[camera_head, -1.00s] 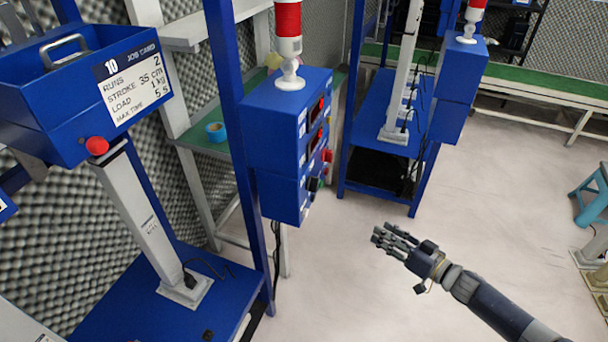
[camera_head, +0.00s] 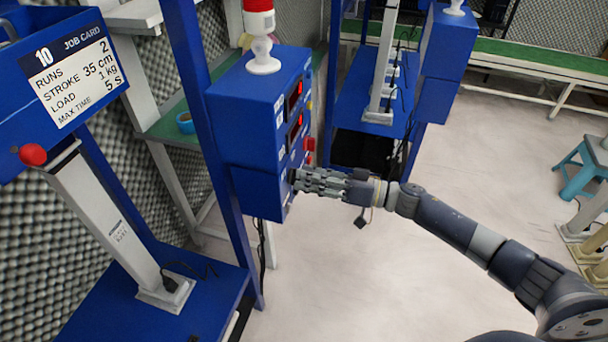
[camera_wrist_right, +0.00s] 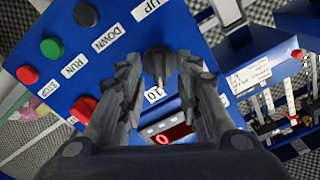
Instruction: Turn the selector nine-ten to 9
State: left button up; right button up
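The selector nine-ten is a dark round knob (camera_wrist_right: 158,63) on the blue control box, in the right wrist view. Its light pointer is turned toward the bottom of that picture, where a white label reading 10 (camera_wrist_right: 154,95) sits. No 9 label is readable. My right gripper (camera_wrist_right: 157,66) has its fingers apart, one on each side of the knob; whether they touch it I cannot tell. In the head view my right gripper (camera_head: 298,180) is at the lower front of the blue control box (camera_head: 245,125) and hides the knob. My left gripper is not in view.
Near the knob are a black knob (camera_wrist_right: 86,14), a green button (camera_wrist_right: 52,48), red buttons (camera_wrist_right: 27,75) and a red display (camera_wrist_right: 172,136). A blue post (camera_head: 205,130) and job card (camera_head: 75,68) stand left. Floor is clear below my right arm.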

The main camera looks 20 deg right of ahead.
jog(key=shift+x, duration=0.8)
grip_shut()
jog(key=shift+n, duration=0.3)
jog(key=n+b, duration=0.1)
jog(key=n, duration=1)
jog(key=shift+s, duration=0.2)
jog(key=shift+n, duration=0.3)
